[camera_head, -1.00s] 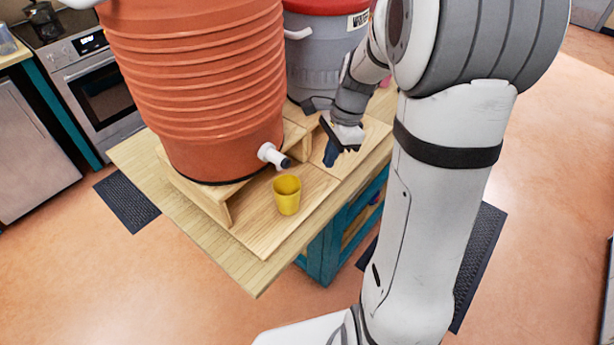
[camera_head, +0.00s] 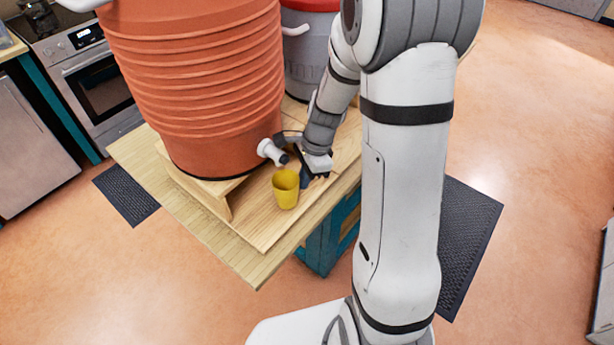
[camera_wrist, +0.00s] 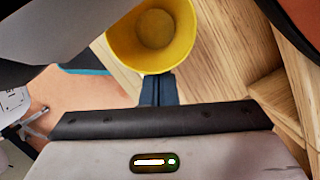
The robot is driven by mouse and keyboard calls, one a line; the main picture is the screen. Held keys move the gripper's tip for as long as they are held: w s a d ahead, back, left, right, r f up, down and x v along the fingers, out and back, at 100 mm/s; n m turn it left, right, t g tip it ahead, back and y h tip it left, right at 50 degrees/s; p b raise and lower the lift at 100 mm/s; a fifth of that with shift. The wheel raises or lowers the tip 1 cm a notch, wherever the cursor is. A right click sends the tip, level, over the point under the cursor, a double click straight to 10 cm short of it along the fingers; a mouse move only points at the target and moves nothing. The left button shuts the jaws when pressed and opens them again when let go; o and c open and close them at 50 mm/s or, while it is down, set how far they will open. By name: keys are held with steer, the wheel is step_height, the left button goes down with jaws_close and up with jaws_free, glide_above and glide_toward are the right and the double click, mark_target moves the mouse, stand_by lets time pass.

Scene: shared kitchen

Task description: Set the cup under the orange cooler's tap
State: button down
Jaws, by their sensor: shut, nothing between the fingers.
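The yellow cup (camera_head: 286,190) stands upright and open on the wooden board, just below and slightly in front of the white tap (camera_head: 271,152) of the orange cooler (camera_head: 205,90). Whether it is exactly under the spout I cannot tell. In the wrist view the cup (camera_wrist: 152,38) shows from above and looks empty. My gripper (camera_head: 305,180) is low at the cup's right side. Its dark fingers (camera_wrist: 158,90) are shut together with nothing between them, their tips at or very near the cup's wall.
A grey cooler with a red lid (camera_head: 303,55) stands behind, partly hidden by my arm. The orange cooler sits on a low wooden riser (camera_head: 222,207). The table's front edge (camera_head: 258,277) is close to the cup.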

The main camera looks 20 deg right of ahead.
steer(key=shift+a, duration=0.9)
steer(key=shift+d, duration=0.15)
steer(key=d, duration=0.4)
steer(key=shift+w+d+r, duration=0.1)
steer(key=shift+w+r, duration=0.15)
steer(key=shift+w, duration=0.05)
steer(key=v, duration=0.9)
steer(key=shift+s+r+b, duration=0.15)
steer(key=shift+r+b, duration=0.1)
steer(key=shift+b, duration=0.2)
steer(key=s+a+r+n+t+h, duration=0.1)
steer(key=s+r+n+t, duration=0.1)
steer(key=s+n, duration=0.6)
steer(key=s+a+r+n+t+h, duration=0.1)
steer(key=s+a+r+n, duration=0.1)
steer(key=s+r+n, duration=0.3)
steer(key=s+n, duration=0.3)
steer(key=shift+a+r+n+t+h, duration=0.25)
steer(key=shift+n+t+h, duration=0.15)
